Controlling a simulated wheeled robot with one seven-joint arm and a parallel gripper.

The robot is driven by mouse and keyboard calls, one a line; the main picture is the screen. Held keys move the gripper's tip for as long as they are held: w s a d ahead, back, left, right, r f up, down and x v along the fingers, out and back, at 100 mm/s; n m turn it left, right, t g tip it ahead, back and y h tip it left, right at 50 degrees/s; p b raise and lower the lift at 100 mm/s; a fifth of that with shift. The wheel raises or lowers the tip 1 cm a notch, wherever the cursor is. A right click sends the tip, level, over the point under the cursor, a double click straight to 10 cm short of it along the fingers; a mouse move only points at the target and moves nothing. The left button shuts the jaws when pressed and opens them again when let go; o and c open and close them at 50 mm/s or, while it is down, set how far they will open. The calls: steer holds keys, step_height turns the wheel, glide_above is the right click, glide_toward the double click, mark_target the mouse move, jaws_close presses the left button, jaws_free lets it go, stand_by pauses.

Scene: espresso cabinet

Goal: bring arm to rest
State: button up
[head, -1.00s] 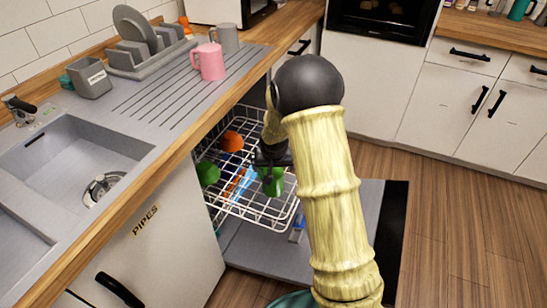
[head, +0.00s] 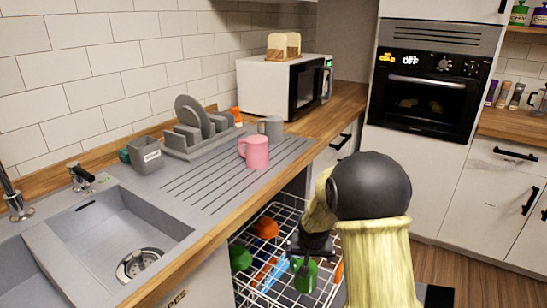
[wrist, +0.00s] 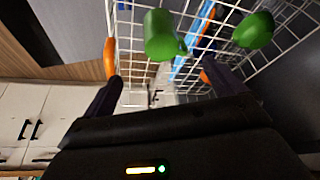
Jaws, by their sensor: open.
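My gripper (head: 309,250) is above the pulled-out dishwasher rack (head: 283,210). In the wrist view my gripper (wrist: 165,88) shows two dark fingers spread apart, with nothing held between them. A green cup (head: 304,277) is in the rack just below the gripper in the head view. It also shows beyond the fingers in the wrist view (wrist: 160,35). My arm bends at a dark round joint and hides the right part of the rack in the head view.
The rack also holds an orange item (head: 266,227), another green item (head: 240,257) and a blue item (head: 265,273). On the counter stand a pink mug (head: 256,152), a grey mug (head: 272,127) and a dish rack (head: 190,143). The sink (head: 110,235) is at left.

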steer(key=s+d+r+n+g+p, duration=0.1)
steer(key=s+r, duration=0.3)
steer(key=s, duration=0.8)
steer(key=s+r+n+g, duration=0.1)
steer(key=s+r, duration=0.2)
steer(key=s, duration=0.8)
steer(key=w+p+v, duration=0.2)
steer(key=p+v, duration=0.9)
steer(key=p, duration=0.1)
steer(key=w+d+r+p+v, duration=0.1)
steer(key=w+p+v, duration=0.1)
steer(key=p+v, duration=0.9)
steer(key=shift+w+d+r+y+p, duration=0.3)
steer(key=shift+r+y+p, duration=0.1)
steer(key=shift+r, duration=0.3)
